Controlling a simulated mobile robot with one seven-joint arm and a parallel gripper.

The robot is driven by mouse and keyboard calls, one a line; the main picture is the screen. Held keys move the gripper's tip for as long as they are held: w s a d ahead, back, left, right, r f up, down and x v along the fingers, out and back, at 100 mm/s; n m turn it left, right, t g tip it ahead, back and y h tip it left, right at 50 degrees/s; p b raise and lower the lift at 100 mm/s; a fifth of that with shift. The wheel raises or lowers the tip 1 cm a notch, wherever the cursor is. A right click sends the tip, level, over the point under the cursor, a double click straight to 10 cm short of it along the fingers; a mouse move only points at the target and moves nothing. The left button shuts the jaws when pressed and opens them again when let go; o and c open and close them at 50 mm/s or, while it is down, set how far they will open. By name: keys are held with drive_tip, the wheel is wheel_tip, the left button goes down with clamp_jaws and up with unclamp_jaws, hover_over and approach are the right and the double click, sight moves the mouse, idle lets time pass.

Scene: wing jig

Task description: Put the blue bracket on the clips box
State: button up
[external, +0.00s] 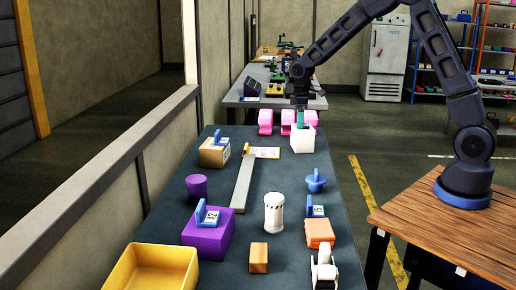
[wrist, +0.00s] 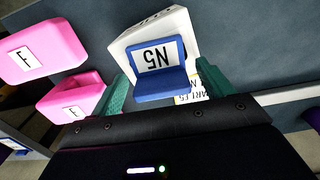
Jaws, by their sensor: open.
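A blue bracket (wrist: 160,85) with a white label reading "N5" sits on a white box (wrist: 125,42) in the wrist view. The white box (external: 303,141) also stands near the far end of the dark table in the external view. My gripper (wrist: 162,70) is open, with its teal fingers on either side of the bracket; I cannot tell whether they touch it. Other blue brackets stand on a cardboard box (external: 214,156), a purple box (external: 208,240) and an orange box (external: 319,235). No label legibly reads clips, so I cannot tell which box is the clips box.
Pink containers (external: 265,121) stand behind the white box. A long grey bar (external: 243,184) lies mid-table. A purple cylinder (external: 196,187), white canister (external: 273,212), blue knobbed piece (external: 316,181), wooden block (external: 258,258), tape dispenser (external: 324,270) and yellow bin (external: 152,268) stand nearer.

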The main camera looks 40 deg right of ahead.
wheel_tip(320, 180, up, 12)
drive_tip(key=f, duration=0.1)
drive_tip(key=s+d+r+m+t, duration=0.1)
drive_tip(key=s+d+r+m, duration=0.1)
drive_tip(key=s+d+r, duration=0.5)
drive_tip(key=s+d+r+m+t, duration=0.1)
drive_tip(key=s+d+r, duration=0.15)
drive_tip(key=s, duration=0.45)
drive_tip(key=s+d+r+m, duration=0.1)
drive_tip(key=s+r+m, duration=0.1)
drive_tip(key=s+r, duration=0.3)
drive_tip(key=s+d+f+m+t, duration=0.1)
drive_tip(key=s+d+m, duration=0.1)
drive_tip(key=s, duration=0.9)
drive_tip(key=s+d+f+m+t, duration=0.1)
drive_tip(key=s+d+m, duration=0.1)
drive_tip(key=s, duration=0.8)
drive_tip(key=shift+s+d+f+t, duration=0.3)
drive_tip(key=shift+s+d, duration=0.1)
drive_tip(key=shift+d, duration=0.3)
